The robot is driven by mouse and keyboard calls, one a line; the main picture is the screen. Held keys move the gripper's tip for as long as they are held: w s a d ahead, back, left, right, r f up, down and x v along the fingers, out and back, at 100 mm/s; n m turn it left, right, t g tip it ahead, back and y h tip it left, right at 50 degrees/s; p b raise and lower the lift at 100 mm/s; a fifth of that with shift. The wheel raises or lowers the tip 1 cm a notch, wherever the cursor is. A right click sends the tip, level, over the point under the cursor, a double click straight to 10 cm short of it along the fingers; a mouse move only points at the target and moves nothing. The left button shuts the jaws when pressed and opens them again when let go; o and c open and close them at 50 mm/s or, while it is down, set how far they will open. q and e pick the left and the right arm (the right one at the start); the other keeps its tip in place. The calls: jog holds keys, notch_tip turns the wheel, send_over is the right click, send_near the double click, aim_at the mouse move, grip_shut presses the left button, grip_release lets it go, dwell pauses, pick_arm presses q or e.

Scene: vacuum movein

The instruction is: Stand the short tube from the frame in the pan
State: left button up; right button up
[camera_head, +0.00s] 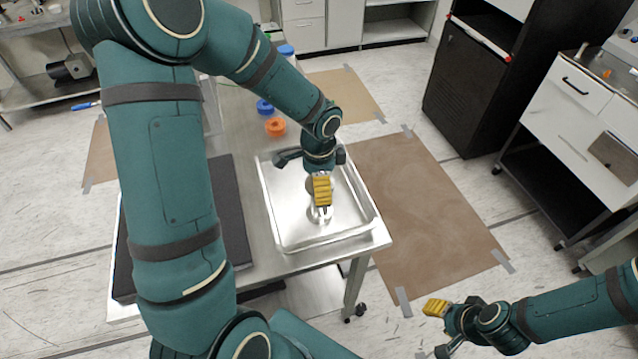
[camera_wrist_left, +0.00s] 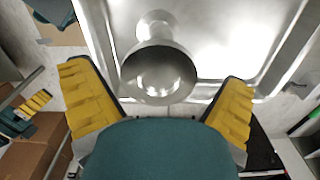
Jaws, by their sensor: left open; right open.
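The short tube (camera_wrist_left: 160,72) is shiny metal with a wide flange at each end. It stands upright in the metal pan (camera_head: 345,215), and the pan's floor also shows in the left wrist view (camera_wrist_left: 235,35). In the head view the tube's lower flange (camera_head: 320,215) shows below my left gripper (camera_head: 321,188), which hides much of the rest. My left gripper is open, with its yellow fingers on either side of the tube's upper flange and a gap at each side. My right gripper (camera_head: 438,330) is open and empty, away from the table at lower right. The frame cannot be made out.
The pan sits on a steel table (camera_head: 240,125). A dark panel (camera_head: 236,215) lies left of it, partly behind my left arm. An orange-capped item (camera_head: 275,127) and a blue-capped item (camera_head: 264,107) stand behind the pan. A black cabinet (camera_head: 480,90) stands right; brown floor sheeting is clear.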

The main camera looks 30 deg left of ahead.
pick_arm(q)
notch_tip(320, 180, up, 11)
jog(key=p, duration=0.1)
pick_arm(e)
jog(key=shift+r, duration=0.9)
jog(key=shift+s, duration=0.1)
